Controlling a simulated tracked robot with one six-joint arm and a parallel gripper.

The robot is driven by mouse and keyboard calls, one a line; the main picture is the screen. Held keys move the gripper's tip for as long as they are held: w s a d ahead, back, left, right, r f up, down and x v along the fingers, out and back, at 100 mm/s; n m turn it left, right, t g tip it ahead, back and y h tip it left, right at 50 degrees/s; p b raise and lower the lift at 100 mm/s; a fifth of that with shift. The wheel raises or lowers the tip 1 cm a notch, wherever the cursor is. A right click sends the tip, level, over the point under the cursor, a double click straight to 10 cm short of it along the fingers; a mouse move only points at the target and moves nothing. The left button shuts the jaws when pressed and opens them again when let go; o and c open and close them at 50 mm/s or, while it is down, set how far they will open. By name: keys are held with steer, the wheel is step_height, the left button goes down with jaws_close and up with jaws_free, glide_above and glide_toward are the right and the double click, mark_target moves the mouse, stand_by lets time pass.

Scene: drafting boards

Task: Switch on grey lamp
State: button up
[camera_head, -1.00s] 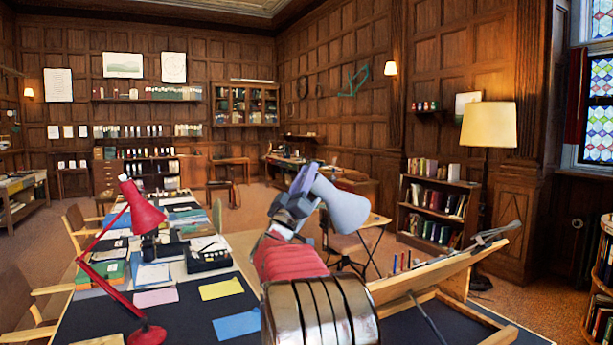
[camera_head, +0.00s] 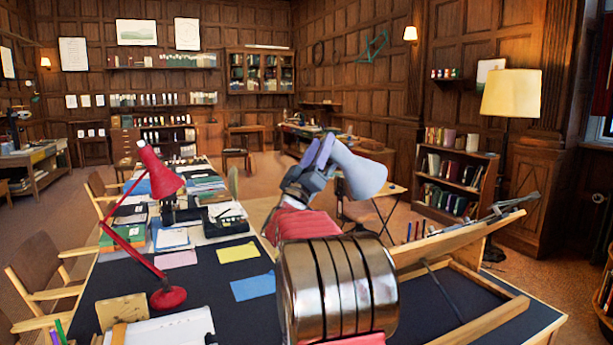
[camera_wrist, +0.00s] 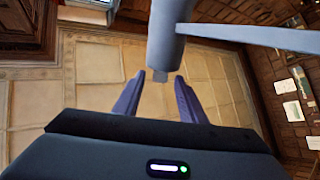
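The grey lamp's pale blue-grey head (camera_head: 360,174) shows just beyond my gripper (camera_head: 320,153) in the head view, tilted with its wide end to the lower right. In the wrist view the grey lamp (camera_wrist: 168,35) comes in from the top, with a narrow stub at its near end. My gripper (camera_wrist: 158,96) is open there, its two purple fingers apart, one on each side below the stub. Whether either finger touches it I cannot tell. No glow shows from the lamp. My arm hides part of the area below it.
A red desk lamp (camera_head: 160,185) stands on the dark desk (camera_head: 215,285) at left, among papers and boxes. A tilted drawing board (camera_head: 460,245) is at right. A floor lamp (camera_head: 511,94) and a low bookcase (camera_head: 445,185) stand behind. A grey bar (camera_wrist: 255,38) crosses the wrist view's upper right.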

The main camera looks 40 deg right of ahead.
steer(key=v, duration=1.1)
steer(key=shift+f, duration=0.15)
steer(key=w+a+f+n+t+y, duration=0.25)
steer(key=a+n+t+y, duration=0.2)
steer(key=a+y, duration=0.4)
steer(key=w+a+f+n+t+y, duration=0.1)
steer(key=w+a+n+t+y, duration=0.3)
steer(key=a+y, duration=0.5)
steer(key=s+a+f+g+y, duration=0.1)
steer(key=s+a+f+y, duration=0.3)
steer(key=a, duration=0.4)
steer(key=s+a+f+g+y, duration=0.3)
steer(key=s+a+f+g, duration=0.2)
steer(key=s+a+f, duration=0.65)
steer(key=s+a+f+g, duration=0.1)
steer(key=s+f, duration=0.3)
steer(key=s, duration=0.4)
steer(key=s+a+f+g, duration=0.1)
steer(key=s+f+g, duration=0.2)
steer(key=s, duration=0.5)
steer(key=shift+s+f+g, duration=0.3)
steer(key=shift+f+g, duration=0.1)
steer(key=shift+g, duration=0.25)
